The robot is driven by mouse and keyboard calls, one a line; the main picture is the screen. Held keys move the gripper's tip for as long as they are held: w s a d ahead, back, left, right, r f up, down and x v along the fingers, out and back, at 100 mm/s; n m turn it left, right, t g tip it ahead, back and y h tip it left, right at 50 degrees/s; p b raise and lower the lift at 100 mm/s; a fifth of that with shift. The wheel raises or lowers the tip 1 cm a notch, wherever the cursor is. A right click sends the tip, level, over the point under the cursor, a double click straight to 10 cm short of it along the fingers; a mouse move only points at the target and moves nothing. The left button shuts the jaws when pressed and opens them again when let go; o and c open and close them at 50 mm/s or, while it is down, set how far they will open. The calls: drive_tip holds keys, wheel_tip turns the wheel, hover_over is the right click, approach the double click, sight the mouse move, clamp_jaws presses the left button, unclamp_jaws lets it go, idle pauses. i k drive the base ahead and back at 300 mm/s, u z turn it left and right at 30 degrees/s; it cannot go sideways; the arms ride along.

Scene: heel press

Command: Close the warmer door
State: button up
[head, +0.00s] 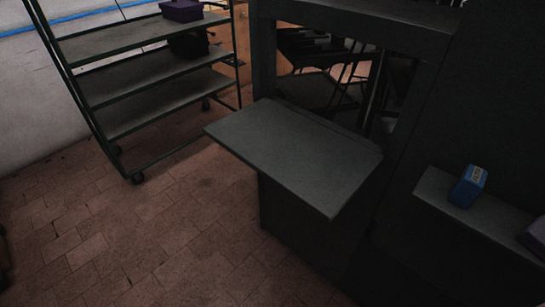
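A flat dark grey panel (295,150) sticks out roughly level from a dark frame (360,14), at the lower edge of a rectangular opening. It looks like the warmer door, folded down and open, though its hinge cannot be made out. A dark cabinet body (310,225) stands below the panel. Through the opening, dark bars and some floor show. Nothing lies on the panel. My gripper is not in view.
A wheeled rack (140,83) with several shelves stands at the back left, holding a purple box (181,10) and a dark box (188,44). A blue box (468,186) sits on a ledge (485,215) at right. The brick floor (130,240) at front left is clear.

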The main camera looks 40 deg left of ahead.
sight(321, 168)
drive_tip(key=u, duration=0.75)
drive_tip(key=i, duration=0.25)
drive_tip(key=u, duration=0.7)
